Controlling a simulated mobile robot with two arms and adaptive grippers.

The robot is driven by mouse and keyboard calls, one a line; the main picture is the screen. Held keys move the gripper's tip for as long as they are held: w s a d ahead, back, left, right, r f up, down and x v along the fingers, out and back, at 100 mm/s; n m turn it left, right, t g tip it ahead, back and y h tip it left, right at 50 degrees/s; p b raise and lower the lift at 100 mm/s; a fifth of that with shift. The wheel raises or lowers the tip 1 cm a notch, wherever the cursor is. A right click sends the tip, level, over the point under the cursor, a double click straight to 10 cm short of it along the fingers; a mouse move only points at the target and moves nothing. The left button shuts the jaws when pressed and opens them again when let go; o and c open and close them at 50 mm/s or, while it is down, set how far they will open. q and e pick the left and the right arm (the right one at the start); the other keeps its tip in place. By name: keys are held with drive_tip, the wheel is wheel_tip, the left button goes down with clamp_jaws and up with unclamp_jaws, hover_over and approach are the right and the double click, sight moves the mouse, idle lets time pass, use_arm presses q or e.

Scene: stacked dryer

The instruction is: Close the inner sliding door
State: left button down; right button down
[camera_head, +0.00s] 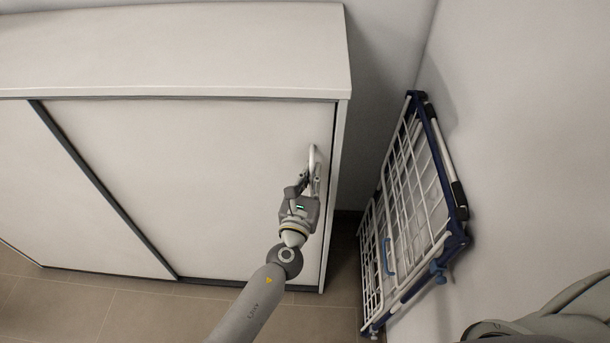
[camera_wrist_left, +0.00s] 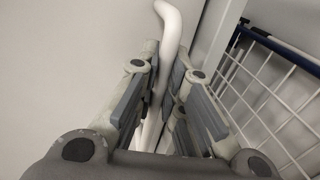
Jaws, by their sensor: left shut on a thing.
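A white cabinet (camera_head: 190,50) with sliding doors stands on the left. Its right door panel (camera_head: 190,170) fills the front from a dark slanting strip to the right side wall. A second panel (camera_head: 50,200) lies left of the strip. I cannot tell which panel is the inner one. A white bar handle (camera_head: 313,157) sits near the right panel's right edge. My left gripper (camera_head: 307,182) is shut on this handle. In the left wrist view, the handle (camera_wrist_left: 171,25) runs down between the fingers (camera_wrist_left: 165,88). My right gripper is not in view.
A folded drying rack (camera_head: 410,210) with white wires and a blue frame leans against the right wall, close to the cabinet. A narrow gap separates them. Tiled floor (camera_head: 110,310) is clear in front of the cabinet.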

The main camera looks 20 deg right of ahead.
use_arm(q)
drive_tip(key=shift+s+d, duration=0.15)
drive_tip(key=shift+d, duration=0.1)
drive_tip(key=c, duration=1.5)
unclamp_jaws()
drive_tip(key=shift+d, duration=0.15)
drive_tip(key=v, duration=1.2)
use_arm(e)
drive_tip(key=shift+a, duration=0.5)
use_arm(q)
drive_tip(key=shift+f, duration=0.1)
